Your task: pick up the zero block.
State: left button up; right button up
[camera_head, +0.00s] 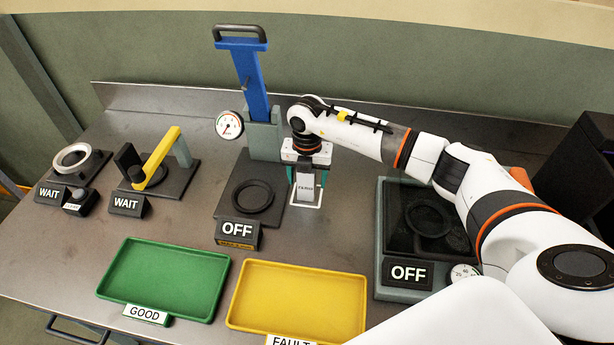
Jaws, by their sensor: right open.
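A small grey block (306,186) with a printed label, too small to read surely, stands on a white-outlined square (319,201) on the metal bench. It looks like the zero block. My right gripper (306,178) points down over it. Its teal fingers are open, one on each side of the block. I cannot tell whether they touch it. The gripper body hides part of the block's top. My left gripper is not in view.
A press-like gauge stand with a blue lever (252,78) and an OFF sign (237,231) stands just left. Green GOOD tray (166,279) and yellow FAULT tray (298,300) lie in front. A dark OFF station (405,273) is right. Two WAIT fixtures (127,203) stand left.

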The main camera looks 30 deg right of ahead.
jog(key=shift+f, duration=0.2)
grip_shut()
jog(key=shift+w+r, duration=0.1)
